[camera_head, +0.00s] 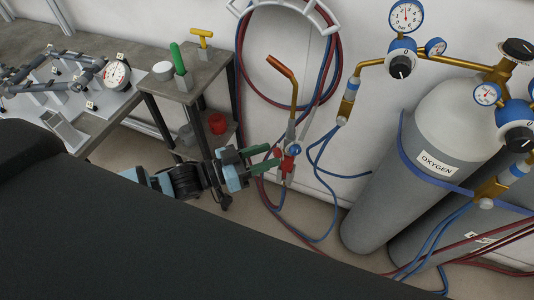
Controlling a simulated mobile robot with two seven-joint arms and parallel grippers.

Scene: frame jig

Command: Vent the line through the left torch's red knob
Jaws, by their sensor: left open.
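One torch (291,128) with a copper tip hangs upright in front of the white wall, near the middle of the view. My left gripper (263,158) comes in from the left below the workbench height. Its two green-tipped fingers are apart, pointing right, with the tips close to the red knob. I cannot tell whether they touch it. Nothing shows between the fingers. My right gripper is not in view.
A grey oxygen cylinder (385,190) with gauges stands at the right, a second one behind it. Red and blue hoses (325,175) hang around the torch.

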